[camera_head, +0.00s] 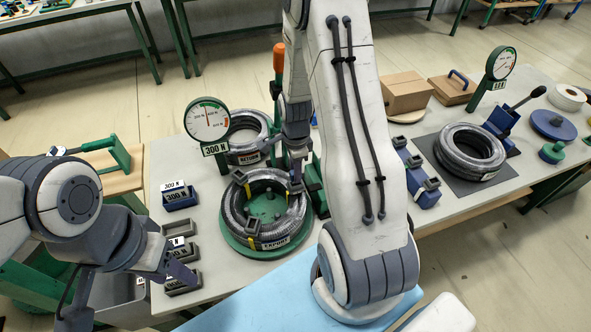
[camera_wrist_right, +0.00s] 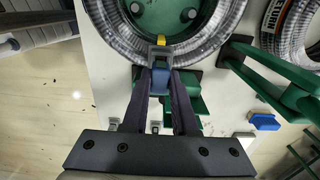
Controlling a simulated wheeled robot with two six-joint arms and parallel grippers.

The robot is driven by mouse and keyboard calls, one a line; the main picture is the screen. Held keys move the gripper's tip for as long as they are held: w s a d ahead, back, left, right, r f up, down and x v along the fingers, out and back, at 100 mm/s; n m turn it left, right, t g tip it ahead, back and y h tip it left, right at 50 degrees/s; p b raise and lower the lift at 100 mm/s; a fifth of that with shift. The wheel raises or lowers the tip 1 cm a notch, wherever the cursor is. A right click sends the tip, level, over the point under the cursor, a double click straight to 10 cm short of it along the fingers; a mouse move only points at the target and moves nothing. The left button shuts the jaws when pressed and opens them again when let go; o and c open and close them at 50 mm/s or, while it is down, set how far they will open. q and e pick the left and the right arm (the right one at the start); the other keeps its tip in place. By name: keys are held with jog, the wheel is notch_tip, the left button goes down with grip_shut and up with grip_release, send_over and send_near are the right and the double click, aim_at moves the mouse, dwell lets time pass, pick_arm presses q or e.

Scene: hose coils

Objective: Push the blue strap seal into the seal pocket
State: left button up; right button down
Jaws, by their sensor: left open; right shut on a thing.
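My right gripper (camera_head: 297,178) is pointed down at the right rim of the EXPORT hose coil (camera_head: 232,208), which lies in a round green cradle (camera_head: 243,247). In the right wrist view its fingers (camera_wrist_right: 159,78) are shut on a small blue piece with a grey clasp, the blue strap seal (camera_wrist_right: 159,86), beside a yellow strap (camera_wrist_right: 161,40) on the coil. Whether the seal touches the strap is unclear. My left gripper (camera_head: 168,250) is open at the left, close to dark grey open frames on the table. I cannot tell which part is the seal pocket.
A dial gauge (camera_head: 207,119) marked 300 N and the RETURN coil (camera_head: 246,136) stand behind. A blue 300 N block (camera_head: 179,198) sits left of the cradle. Right of my right arm are a blue rack (camera_head: 418,180), another coil (camera_head: 470,148) and a cardboard box (camera_head: 405,92).

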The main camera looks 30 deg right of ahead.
jog(key=shift+f+b, duration=0.7)
jog(key=shift+f, duration=0.3)
jog(key=shift+c, duration=1.8)
grip_release()
jog(key=shift+r, duration=0.25)
jog(key=shift+r+p, duration=1.85)
jog(key=shift+r, duration=0.05)
jog(key=shift+r, duration=0.15)
